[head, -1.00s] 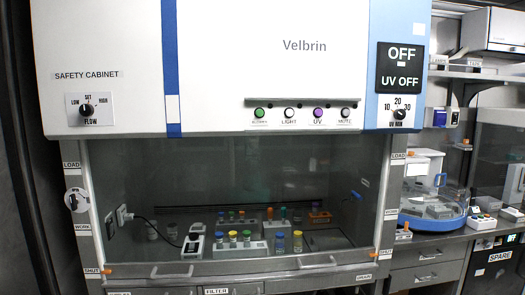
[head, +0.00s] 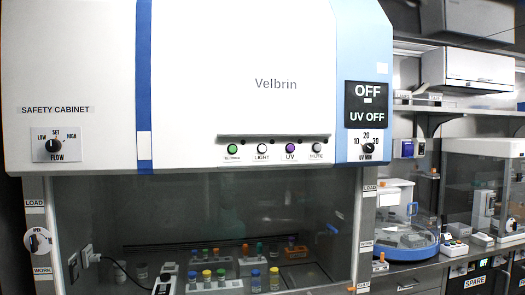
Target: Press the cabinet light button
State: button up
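The safety cabinet (head: 210,60) fills most of the head view. Its white front carries a row of round buttons along the lower right edge. The light button (head: 262,149) is white, labelled LIGHT, and sits between the green button (head: 232,149) on its left and the purple UV button (head: 291,148) on its right. A MUTE button (head: 317,148) is at the row's right end. The display (head: 368,104) reads OFF and UV OFF. The cabinet interior looks dim. My gripper is not in view, and nothing touches the buttons.
A dark bar (head: 275,137) runs just above the buttons. A UV minutes dial (head: 368,147) and a flow knob (head: 54,147) are on the front. Coloured-cap vials (head: 206,275) stand inside behind glass. A bench with a round blue-rimmed device (head: 405,241) is at right.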

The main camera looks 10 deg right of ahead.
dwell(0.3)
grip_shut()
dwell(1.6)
